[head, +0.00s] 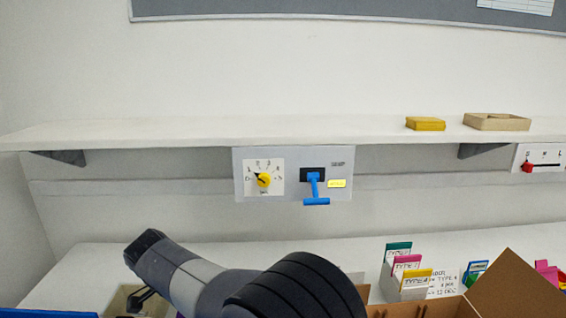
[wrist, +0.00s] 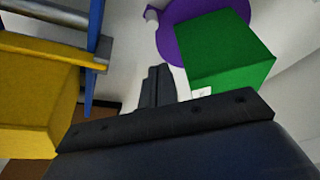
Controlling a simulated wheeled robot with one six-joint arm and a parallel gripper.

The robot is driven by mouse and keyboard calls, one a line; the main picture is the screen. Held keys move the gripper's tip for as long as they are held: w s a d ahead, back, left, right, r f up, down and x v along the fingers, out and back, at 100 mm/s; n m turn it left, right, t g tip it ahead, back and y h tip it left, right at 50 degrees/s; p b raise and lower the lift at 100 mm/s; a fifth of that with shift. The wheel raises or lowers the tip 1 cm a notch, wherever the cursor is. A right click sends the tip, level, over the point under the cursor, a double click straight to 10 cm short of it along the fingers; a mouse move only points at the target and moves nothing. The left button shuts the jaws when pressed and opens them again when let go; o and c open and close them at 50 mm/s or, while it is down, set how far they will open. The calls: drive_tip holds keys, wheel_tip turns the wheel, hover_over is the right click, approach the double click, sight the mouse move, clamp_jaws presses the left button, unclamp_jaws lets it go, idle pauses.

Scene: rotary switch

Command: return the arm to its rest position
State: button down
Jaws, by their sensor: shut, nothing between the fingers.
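My gripper (wrist: 157,88) shows in the wrist view with its dark fingers together and nothing between them. It is apart from the switch panel (head: 340,190). In the head view my arm crosses the lower middle, bent, well below the panel; my gripper is not clearly visible there. The panel carries a yellow rotary knob (head: 264,180) with a black pointer aimed to the upper left of its dial. Beside it is a blue T-shaped lever (head: 315,188) with its handle hanging down.
A white shelf (head: 300,131) runs above the panel, holding a yellow block (head: 425,124) and a tan tray (head: 497,115). A cardboard box (head: 515,284) and card files (head: 407,272) stand lower right. The wrist view shows a green block (wrist: 225,55) and yellow box (wrist: 35,95) close by.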

drive_tip(key=x, duration=0.5)
drive_tip(key=shift+s+a+f, duration=0.15)
drive_tip(key=shift+s+a, duration=0.15)
drive_tip(key=shift+s, duration=0.1)
drive_tip(key=shift+s+a, duration=0.3)
drive_tip(key=shift+a, duration=0.1)
drive_tip(key=shift+w+d, duration=0.1)
